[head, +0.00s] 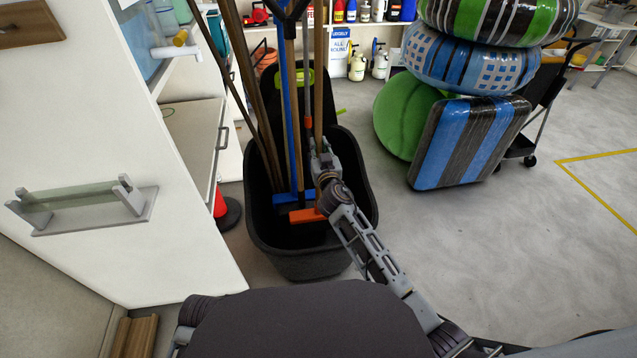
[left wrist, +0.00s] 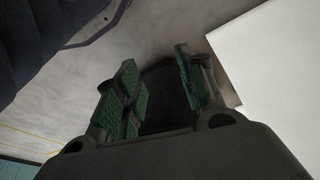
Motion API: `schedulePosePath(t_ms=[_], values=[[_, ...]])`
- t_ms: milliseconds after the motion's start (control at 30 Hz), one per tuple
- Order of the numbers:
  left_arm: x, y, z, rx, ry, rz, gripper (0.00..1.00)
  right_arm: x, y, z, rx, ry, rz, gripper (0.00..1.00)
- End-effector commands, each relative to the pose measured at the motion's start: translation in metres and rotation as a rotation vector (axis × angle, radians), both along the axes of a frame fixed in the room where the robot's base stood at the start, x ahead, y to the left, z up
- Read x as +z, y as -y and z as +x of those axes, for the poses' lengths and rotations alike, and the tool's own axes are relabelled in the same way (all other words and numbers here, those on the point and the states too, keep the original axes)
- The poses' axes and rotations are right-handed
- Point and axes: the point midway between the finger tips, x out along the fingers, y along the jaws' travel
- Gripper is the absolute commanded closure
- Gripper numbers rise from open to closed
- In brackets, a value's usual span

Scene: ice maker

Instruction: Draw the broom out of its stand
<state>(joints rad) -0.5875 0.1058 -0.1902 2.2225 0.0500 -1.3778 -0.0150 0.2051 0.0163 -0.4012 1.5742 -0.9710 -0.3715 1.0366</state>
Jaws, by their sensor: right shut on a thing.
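The stand (head: 262,235) is a tall black bin on the floor in the middle of the head view. Several long handles stand in it, leaning at different angles. A blue head (head: 284,198) and an orange head (head: 305,215) show inside it. My right gripper (head: 319,150) is shut on an upright wooden broom handle (head: 318,75) at the bin's right side. The arm hides part of the handle's lower end, so I cannot tell which head belongs to it. My left gripper (left wrist: 160,85) shows only in the left wrist view, open, with nothing visibly gripped between its green pads.
A white cabinet (head: 95,150) with a handle stands close on the left. Stacked cushions (head: 470,140) and a green round cushion (head: 405,115) are at the right behind the bin. A red cone (head: 221,205) stands left of the bin.

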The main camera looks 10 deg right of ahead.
Motion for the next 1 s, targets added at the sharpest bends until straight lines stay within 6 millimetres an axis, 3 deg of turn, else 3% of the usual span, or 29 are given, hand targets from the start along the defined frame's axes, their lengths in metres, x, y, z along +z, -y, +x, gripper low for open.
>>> schedulePosePath(t_ms=[533, 1000], values=[[0.001, -0.001, 0.001, 0.001, 0.000, 0.003, 0.61, 0.013, 0.000, 0.000, 0.001, 0.007, 0.002, 1.00], [-0.038, -0.008, -0.007, 0.006, -0.065, 0.033, 0.61, 0.039, 0.000, 0.001, 0.001, 0.007, 0.002, 1.00]])
